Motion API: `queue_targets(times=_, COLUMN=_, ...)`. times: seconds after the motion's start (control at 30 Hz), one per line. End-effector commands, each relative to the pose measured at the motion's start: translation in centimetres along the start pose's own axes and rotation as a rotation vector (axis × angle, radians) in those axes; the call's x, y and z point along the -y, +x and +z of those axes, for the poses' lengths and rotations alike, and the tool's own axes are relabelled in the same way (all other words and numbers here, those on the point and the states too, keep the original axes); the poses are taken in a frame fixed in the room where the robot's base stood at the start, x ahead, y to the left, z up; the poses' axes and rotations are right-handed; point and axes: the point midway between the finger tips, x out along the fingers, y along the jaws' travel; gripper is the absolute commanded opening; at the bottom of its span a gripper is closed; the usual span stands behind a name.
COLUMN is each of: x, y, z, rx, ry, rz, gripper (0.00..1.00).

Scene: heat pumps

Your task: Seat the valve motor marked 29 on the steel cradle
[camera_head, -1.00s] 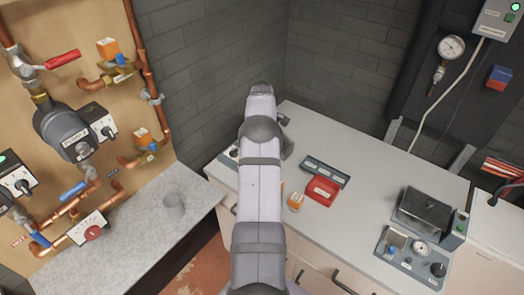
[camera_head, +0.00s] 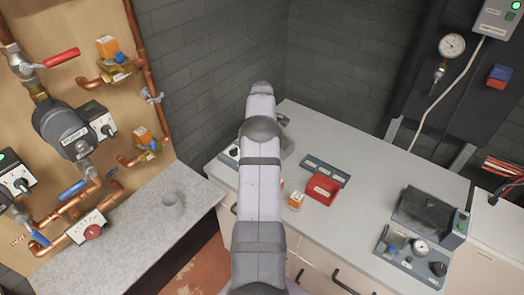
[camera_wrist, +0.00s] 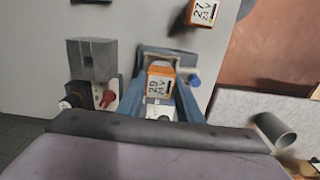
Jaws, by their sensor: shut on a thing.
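The valve motor marked 29 (camera_wrist: 160,84), an orange and white block, sits between the two blue-grey fingers of my gripper (camera_wrist: 160,98) in the wrist view. My gripper is shut on it. A grey metal piece (camera_wrist: 167,55) shows just behind the motor; it may be the steel cradle, but the motor and fingers cover most of it. I cannot tell whether they touch. In the head view my arm hides the gripper and the held motor.
Another motor, marked 27 (camera_wrist: 203,12), stands on the bench (camera_head: 375,185). A grey block with red and black knobs (camera_wrist: 93,62) is left of my fingers. A red bin (camera_head: 322,187), dark tray (camera_head: 326,171) and test unit (camera_head: 425,210) stand on the bench.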

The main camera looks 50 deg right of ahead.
Motion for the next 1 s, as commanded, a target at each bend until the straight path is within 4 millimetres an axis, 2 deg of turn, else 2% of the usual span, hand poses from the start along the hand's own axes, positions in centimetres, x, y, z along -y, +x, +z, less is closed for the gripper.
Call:
queue_targets(times=0.63, x=-0.03, y=0.88, z=-0.02, rx=-0.001, ry=0.0, rz=0.001, gripper=0.05)
queue_targets(times=0.67, x=-0.03, y=0.83, z=-0.03, rx=-0.001, ry=0.0, rz=0.001, gripper=0.37)
queue_targets(times=0.73, x=-0.03, y=0.81, z=-0.02, rx=-0.001, ry=0.0, rz=0.001, gripper=0.54)
queue_targets(times=1.0, x=0.01, y=0.88, z=0.01, rx=0.0, ry=0.0, rz=0.0, gripper=0.54)
